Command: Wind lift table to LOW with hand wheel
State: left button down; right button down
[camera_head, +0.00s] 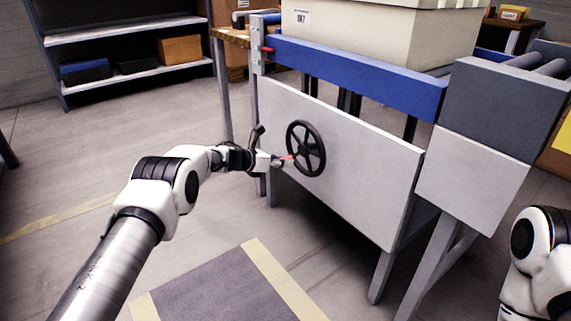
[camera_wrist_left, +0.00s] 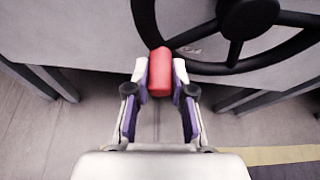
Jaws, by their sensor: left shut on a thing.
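The black spoked hand wheel (camera_head: 306,148) is mounted on the light front panel of the lift table (camera_head: 350,180). The wheel (camera_wrist_left: 240,64) fills the upper right of the left wrist view. A red handle (camera_wrist_left: 160,73) stands at its rim. My left gripper (camera_head: 280,161) is at the wheel's left side, and in the left wrist view its two fingers (camera_wrist_left: 160,82) are shut on the red handle. A blue beam (camera_head: 355,75) runs above the panel, with a pale crate (camera_head: 380,35) above it. A small red pointer (camera_head: 267,49) shows on the upright post. My right gripper is out of view.
A grey roller conveyor (camera_head: 545,62) adjoins the table at right. My right arm shows at the lower right edge. A shelf (camera_head: 130,75) with boxes stands at the back left. The floor in front has a dark mat (camera_head: 215,290) with yellowish borders and is clear.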

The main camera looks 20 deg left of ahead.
pick_arm(q)
jog(key=shift+w+a+r+m, duration=0.2)
jog(key=shift+r+m, duration=0.1)
jog(key=shift+y, duration=0.3)
jog(key=c, duration=1)
grip_release()
jog(key=v, duration=1.2)
jog(key=shift+s+f, duration=0.1)
